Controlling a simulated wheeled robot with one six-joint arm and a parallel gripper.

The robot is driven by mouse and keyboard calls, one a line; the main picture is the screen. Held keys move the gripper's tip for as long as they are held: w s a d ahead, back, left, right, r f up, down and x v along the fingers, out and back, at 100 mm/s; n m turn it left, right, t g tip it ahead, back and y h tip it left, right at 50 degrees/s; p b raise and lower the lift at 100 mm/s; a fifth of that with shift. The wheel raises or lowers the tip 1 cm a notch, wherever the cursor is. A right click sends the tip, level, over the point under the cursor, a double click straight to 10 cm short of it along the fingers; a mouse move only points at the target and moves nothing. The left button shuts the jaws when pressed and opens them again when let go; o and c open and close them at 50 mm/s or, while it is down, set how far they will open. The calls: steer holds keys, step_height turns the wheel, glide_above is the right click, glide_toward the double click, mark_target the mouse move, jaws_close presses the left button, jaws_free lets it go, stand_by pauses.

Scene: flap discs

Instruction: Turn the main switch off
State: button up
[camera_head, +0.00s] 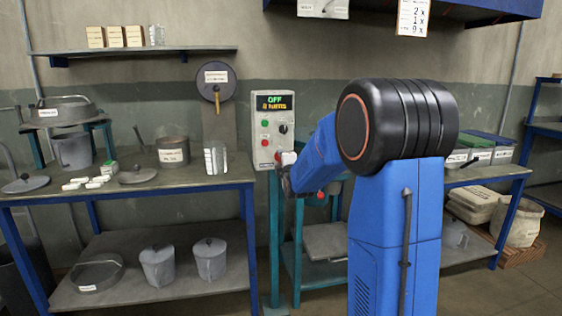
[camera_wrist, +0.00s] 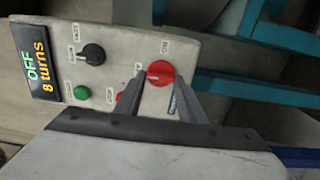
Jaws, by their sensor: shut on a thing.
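The main switch is a round red knob (camera_wrist: 160,73) on the panel of a grey control box (camera_head: 265,105). In the wrist view a pale mark on the knob points left, towards a small label that I cannot read; an "ON" label sits above it. My gripper (camera_wrist: 158,84) is shut on the red knob, one finger on each side. In the head view my gripper (camera_head: 286,160) is at the box's lower right and hides most of the knob. The display (camera_head: 274,102) reads "OFF" and "8 turns".
The panel also carries a black selector (camera_wrist: 93,54), a green button (camera_wrist: 82,93) and another red control (camera_wrist: 120,97) close beside my finger. A workbench (camera_head: 205,182) with pots and tins stands to the left. Teal framing is below the box.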

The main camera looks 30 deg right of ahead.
steer(key=shift+f, duration=0.1)
steer(key=o, duration=1)
steer(key=shift+o, duration=0.2)
steer(key=v, duration=1.7)
steer(key=shift+s, duration=0.2)
steer(key=shift+a, duration=0.15)
steer(key=s+a+f+m+g+y, duration=0.1)
steer(key=s+a+f+m+g, duration=0.3)
steer(key=s, duration=0.8)
steer(key=s+a+f+m+g+y, duration=0.2)
steer(key=s+a+f+m+g, duration=0.2)
steer(key=s, duration=0.7)
steer(key=s+a+f+m+g+y, duration=0.2)
steer(key=s+a+f+m+g, duration=0.2)
steer(key=s+a+m, duration=0.3)
steer(key=s+a+f, duration=0.1)
steer(key=s, duration=0.4)
steer(key=shift+s+a+f+g, duration=0.2)
steer(key=shift+s+a+g, duration=0.1)
steer(key=shift+s+a, duration=0.05)
